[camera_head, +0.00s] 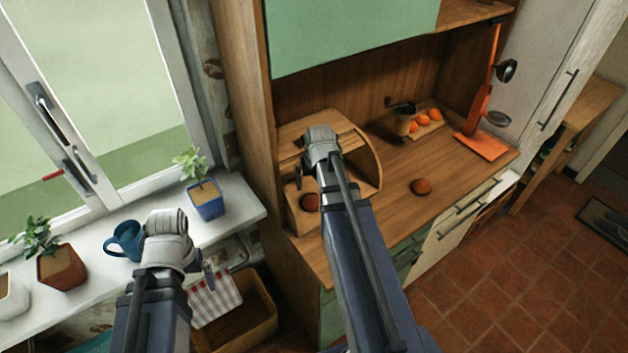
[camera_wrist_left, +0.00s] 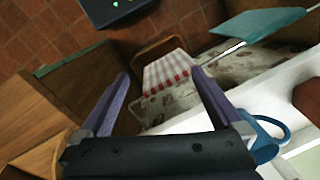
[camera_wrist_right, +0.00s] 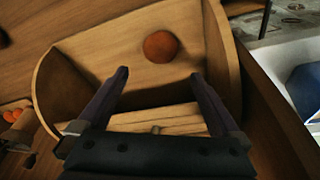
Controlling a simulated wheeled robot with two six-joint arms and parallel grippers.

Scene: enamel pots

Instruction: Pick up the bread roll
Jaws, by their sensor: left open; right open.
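In the right wrist view the roll (camera_wrist_right: 160,46) lies on the box floor, just beyond my fingertips. My right gripper (camera_wrist_right: 160,76) is open and empty at the box opening, apart from the roll; my arm hides part of the box in the head view. My left gripper (camera_wrist_left: 160,76) is open and empty near the windowsill, above a red-checked cloth (camera_wrist_left: 168,72).
The windowsill (camera_head: 240,196) holds a blue mug (camera_head: 124,241) and potted plants (camera_head: 206,198). A grinder-like pot (camera_head: 399,124), oranges (camera_head: 423,120) and an orange stand (camera_head: 482,146) are at the back of the counter. The counter's front right is clear.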

